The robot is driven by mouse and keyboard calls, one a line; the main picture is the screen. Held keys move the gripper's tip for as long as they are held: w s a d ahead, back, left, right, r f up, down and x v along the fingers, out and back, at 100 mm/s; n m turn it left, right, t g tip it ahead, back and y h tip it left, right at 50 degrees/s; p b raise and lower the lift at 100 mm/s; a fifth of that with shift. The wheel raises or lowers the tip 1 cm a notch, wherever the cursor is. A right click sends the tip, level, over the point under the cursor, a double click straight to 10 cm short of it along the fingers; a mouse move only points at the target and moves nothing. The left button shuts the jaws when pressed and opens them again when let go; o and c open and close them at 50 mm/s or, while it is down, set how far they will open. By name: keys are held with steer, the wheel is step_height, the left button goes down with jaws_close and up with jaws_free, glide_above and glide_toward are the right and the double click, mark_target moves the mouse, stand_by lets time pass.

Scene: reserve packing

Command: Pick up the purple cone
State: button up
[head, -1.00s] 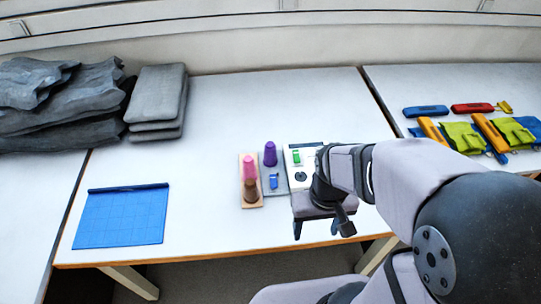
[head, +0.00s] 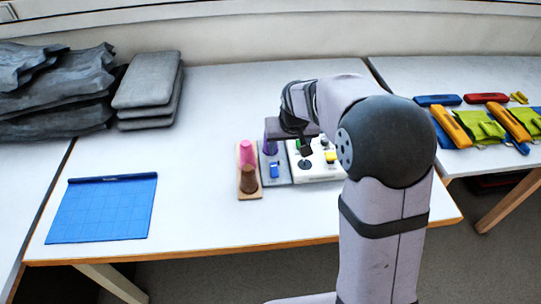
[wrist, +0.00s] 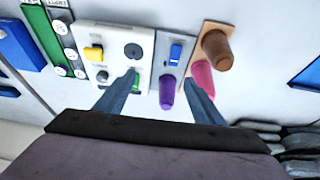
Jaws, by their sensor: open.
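The purple cone (head: 270,145) stands at the far end of a narrow grey board (head: 283,178) and is partly hidden by my gripper in the head view. In the wrist view the purple cone (wrist: 166,94) shows between the two fingers, with a gap on each side. My gripper (wrist: 160,80) is open and empty, pointing down over the cone. In the head view my gripper (head: 287,138) is over the far end of the boards. I cannot tell its exact height above the cone.
A pink cone (head: 246,154) and a brown cone (head: 248,181) stand close on the left. A white board (head: 318,172) with a yellow block (head: 331,157) is on the right. A blue gridded mat (head: 103,208) lies left. The table between is clear.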

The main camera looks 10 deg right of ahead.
steer(key=t+b, duration=0.2)
steer(key=b, duration=0.3)
glide_toward(265, 151)
step_height(265, 151, up, 2)
steer(key=w+d, duration=0.2)
steer(key=d, duration=0.1)
steer(key=shift+w+a+r+p+x, duration=0.15)
steer(key=shift+p+x, duration=0.2)
steer(key=shift+x, duration=0.95)
steer(key=shift+w+a+r+p+x, duration=0.1)
steer(key=shift+w+a+p+x, duration=0.2)
steer(key=shift+x, duration=0.95)
steer(key=shift+w+r+p+x, duration=0.1)
steer(key=shift+p+x, duration=0.3)
steer(key=shift+x, duration=0.9)
steer(key=c, duration=1.2)
